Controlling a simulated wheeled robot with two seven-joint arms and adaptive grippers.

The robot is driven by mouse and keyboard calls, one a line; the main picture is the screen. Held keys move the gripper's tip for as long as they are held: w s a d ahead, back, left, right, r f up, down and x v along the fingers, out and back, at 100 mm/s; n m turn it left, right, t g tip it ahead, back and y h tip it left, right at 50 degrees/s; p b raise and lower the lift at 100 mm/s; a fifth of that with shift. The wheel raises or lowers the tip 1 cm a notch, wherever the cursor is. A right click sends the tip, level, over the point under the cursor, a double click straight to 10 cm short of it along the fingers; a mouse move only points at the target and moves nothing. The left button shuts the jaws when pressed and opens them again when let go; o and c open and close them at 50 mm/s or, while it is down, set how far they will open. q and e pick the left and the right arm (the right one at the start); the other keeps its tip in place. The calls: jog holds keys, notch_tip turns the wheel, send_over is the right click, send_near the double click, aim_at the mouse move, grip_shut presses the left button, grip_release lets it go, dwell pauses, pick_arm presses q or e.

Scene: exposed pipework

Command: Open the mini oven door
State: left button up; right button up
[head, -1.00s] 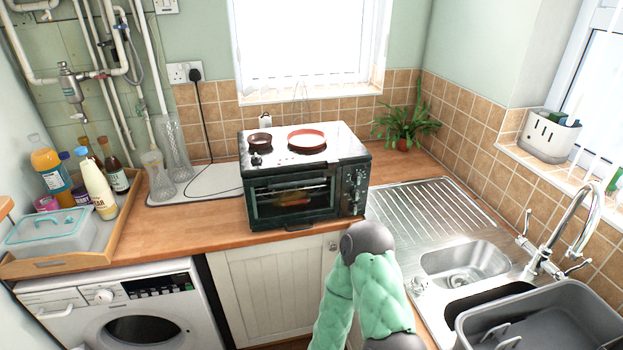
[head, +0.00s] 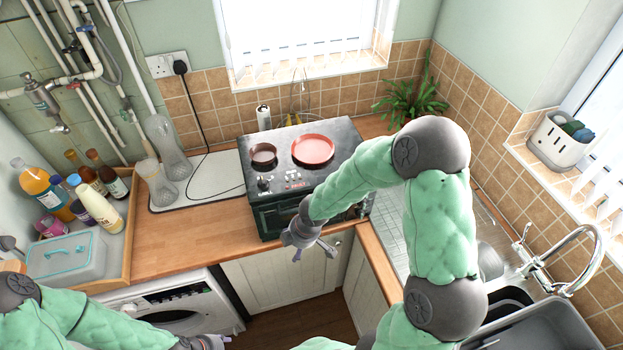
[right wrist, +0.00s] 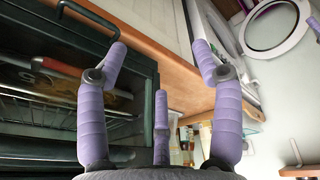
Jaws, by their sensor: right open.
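The mini oven (head: 262,213) stands on the wooden worktop, a dark box with a hob top. A black bar handle (right wrist: 68,8) shows at the upper left there. My right gripper (head: 312,248) is in front of the oven's front, its purple fingers (right wrist: 159,62) spread and empty. One finger is near the handle; I cannot tell if they touch. My left gripper (head: 208,343) is low at the bottom edge, its fingers mostly cut off.
Two reddish pans (head: 312,150) sit on the oven's top. The sink tap (head: 585,245) is at the right. A washing machine (head: 225,308) stands below the worktop.

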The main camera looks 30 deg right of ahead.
pick_arm(q)
notch_tip(320, 180, up, 8)
jog(key=r+p, duration=0.1)
jog(key=p, duration=0.6)
pick_arm(e)
jog(key=w+d+r+n+t+h, duration=0.1)
jog(key=d+r+n, duration=0.15)
jog(key=r, duration=0.45)
jog(key=w+d+r+n+h, duration=0.1)
jog(key=w+d+r, duration=0.1)
jog(key=d+r, duration=0.35)
pick_arm(q)
notch_tip(320, 180, down, 8)
jog(key=b, duration=0.7)
jog(key=shift+r, duration=0.25)
pick_arm(e)
jog(key=shift+h, duration=0.3)
jog(key=shift+w+a+x, duration=0.15)
jog(key=shift+x, duration=1.05)
jog(key=shift+w+a+x, duration=0.15)
jog(key=shift+w+x, duration=0.05)
jog(key=shift+x, duration=1.05)
jog(key=shift+w+a+x, duration=0.15)
jog(key=shift+x, duration=1.05)
pick_arm(q)
jog(key=shift+w, duration=0.1)
pick_arm(e)
jog(key=shift+r, duration=0.1)
